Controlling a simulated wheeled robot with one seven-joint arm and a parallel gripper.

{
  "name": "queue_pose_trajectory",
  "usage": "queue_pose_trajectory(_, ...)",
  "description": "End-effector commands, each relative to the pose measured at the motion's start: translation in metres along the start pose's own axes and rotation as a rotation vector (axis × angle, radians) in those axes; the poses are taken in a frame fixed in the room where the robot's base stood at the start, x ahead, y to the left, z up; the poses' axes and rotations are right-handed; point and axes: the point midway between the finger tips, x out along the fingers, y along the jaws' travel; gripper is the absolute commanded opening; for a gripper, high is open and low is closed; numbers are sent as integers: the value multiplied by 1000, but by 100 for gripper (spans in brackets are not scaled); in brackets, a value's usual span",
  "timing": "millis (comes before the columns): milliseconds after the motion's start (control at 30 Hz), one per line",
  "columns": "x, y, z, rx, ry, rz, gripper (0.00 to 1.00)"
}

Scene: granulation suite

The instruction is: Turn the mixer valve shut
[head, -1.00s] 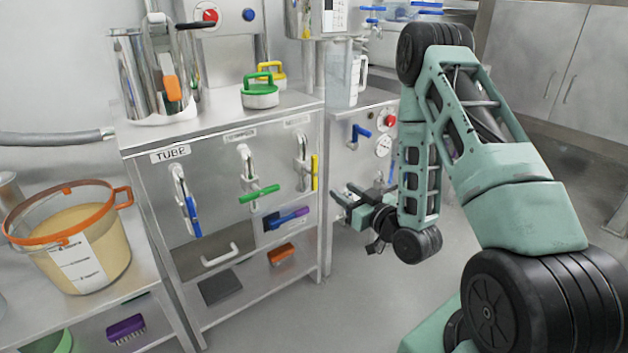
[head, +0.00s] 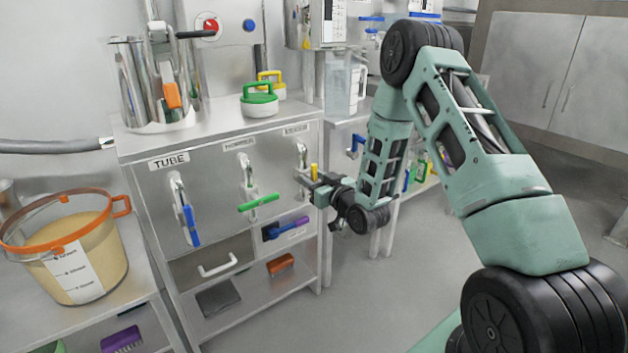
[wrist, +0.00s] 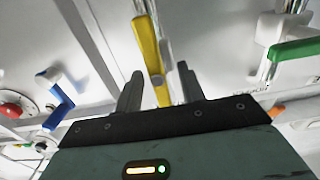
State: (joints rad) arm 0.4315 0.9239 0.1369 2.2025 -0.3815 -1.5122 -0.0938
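Three valves with coloured handles sit on the metal cabinet front (head: 215,190): blue (head: 190,222) at the left under the label TUBE, green (head: 258,202) in the middle, and yellow (head: 313,172) at the right. The labels over the green and yellow ones are too small to read surely, so I cannot tell which is the mixer valve. The blue handle hangs near vertical; the green lies nearly level. My gripper (head: 308,184) is at the yellow handle and partly hides it. In the wrist view my gripper (wrist: 160,82) is open, with the yellow handle (wrist: 150,50) between its fingers.
In the wrist view the green handle (wrist: 296,50) is to the right and another blue handle (wrist: 57,97) and red button (wrist: 14,106) to the left. An orange-rimmed bucket (head: 105,270) stands at left. The floor (head: 340,300) before the cabinet is clear.

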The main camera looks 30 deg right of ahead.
Motion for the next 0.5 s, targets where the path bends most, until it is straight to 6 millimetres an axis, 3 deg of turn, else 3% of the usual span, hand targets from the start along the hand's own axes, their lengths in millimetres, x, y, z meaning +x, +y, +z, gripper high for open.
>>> queue_pose_trajectory(100,0,0,0,0,0,0,39)
queue_pose_trajectory(233,0,0,0,0,0,0,3)
queue_pose_trajectory(267,0,0,0,0,0,0,0)
queue_pose_trajectory(500,-1,0,0,9,-1,0,0)
